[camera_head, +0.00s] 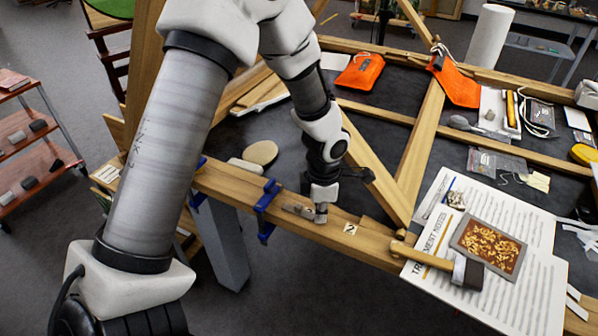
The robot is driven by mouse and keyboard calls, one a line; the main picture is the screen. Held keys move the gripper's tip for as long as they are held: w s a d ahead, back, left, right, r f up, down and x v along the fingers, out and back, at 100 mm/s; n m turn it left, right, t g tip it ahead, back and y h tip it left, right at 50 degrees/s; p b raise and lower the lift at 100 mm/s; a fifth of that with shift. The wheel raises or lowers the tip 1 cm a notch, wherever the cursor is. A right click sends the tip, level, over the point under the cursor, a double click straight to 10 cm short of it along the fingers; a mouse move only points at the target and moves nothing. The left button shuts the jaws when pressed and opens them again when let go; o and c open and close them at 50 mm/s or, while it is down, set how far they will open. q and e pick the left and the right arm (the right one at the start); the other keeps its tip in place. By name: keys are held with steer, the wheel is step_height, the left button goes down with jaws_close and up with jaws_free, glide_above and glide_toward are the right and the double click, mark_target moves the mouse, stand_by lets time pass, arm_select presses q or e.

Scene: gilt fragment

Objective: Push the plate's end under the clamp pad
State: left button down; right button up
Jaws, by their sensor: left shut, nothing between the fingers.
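A small grey metal plate (297,210) lies on the wooden beam (228,184). A blue clamp (266,203) grips the beam just left of the plate. I cannot make out its pad, or whether the plate's left end touches the clamp. My left gripper (320,217) points down at the plate's right end, its fingers shut with nothing between them. It is at or very near the plate; contact is too small to tell. The gripper hides the plate's right end. My right gripper is not in view.
A second blue clamp (196,188) sits farther left on the beam. A small numbered tag (351,229) lies right of the gripper. A hammer (440,264), a gilt fragment (488,247) and papers (530,290) lie at the right. A round beige pad (260,152) lies behind the beam.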

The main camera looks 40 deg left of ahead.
mark_target(300, 207)
arm_select(q)
steer(key=shift+s+a+b, duration=0.2)
steer(key=shift+a+b, duration=0.3)
steer(key=shift+a, duration=0.3)
steer(key=shift+s+a+b, duration=0.25)
steer(key=shift+a+b, duration=0.25)
steer(key=shift+a, duration=0.35)
steer(key=shift+s+a+b, duration=0.2)
steer(key=shift+a+b, duration=0.3)
steer(key=shift+a, duration=0.3)
steer(key=shift+d, duration=0.35)
steer(key=shift+w, duration=0.1)
step_height(300, 207, up, 9)
steer(key=p, duration=0.5)
steer(key=shift+p, duration=0.4)
steer(key=shift+w, duration=0.1)
